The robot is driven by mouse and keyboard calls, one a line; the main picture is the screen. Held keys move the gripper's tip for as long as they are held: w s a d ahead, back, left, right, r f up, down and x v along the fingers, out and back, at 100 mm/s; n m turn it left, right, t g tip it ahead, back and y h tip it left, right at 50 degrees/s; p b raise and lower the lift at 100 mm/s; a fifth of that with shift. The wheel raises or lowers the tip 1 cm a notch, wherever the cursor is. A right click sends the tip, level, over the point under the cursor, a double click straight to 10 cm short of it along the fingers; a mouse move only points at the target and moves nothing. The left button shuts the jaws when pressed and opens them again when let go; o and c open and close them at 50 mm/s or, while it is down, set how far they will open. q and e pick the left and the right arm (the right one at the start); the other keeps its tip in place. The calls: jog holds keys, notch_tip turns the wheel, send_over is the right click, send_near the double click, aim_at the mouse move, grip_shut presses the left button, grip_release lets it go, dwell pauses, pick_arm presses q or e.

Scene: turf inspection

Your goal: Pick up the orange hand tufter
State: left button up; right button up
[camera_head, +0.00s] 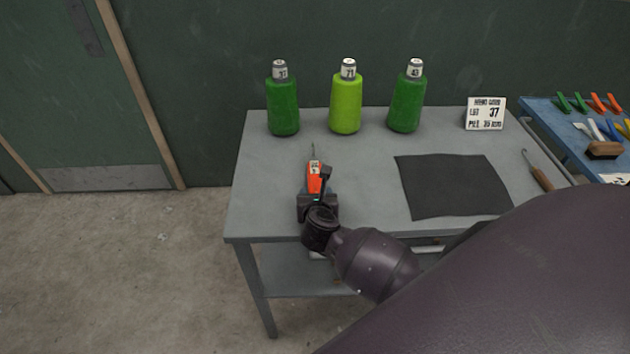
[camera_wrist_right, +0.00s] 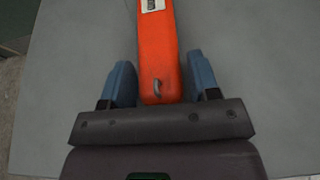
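The orange hand tufter (camera_head: 314,180) lies on the grey table (camera_head: 375,160) near its left side, its thin metal needle pointing to the back. It also shows in the right wrist view (camera_wrist_right: 158,55), with a white label and a small grey trigger. My right gripper (camera_head: 317,185) is over the tufter's near end. In the right wrist view the two blue fingers of my right gripper (camera_wrist_right: 160,82) stand on either side of the orange body, with gaps between, so it is open. My left gripper is not in view.
Three green yarn cones (camera_head: 346,105) stand along the table's back. A blue table (camera_head: 560,124) with several tools is at far right.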

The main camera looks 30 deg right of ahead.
jog(key=c, duration=0.7)
jog(key=shift+c, duration=1)
jog(key=shift+r, duration=0.1)
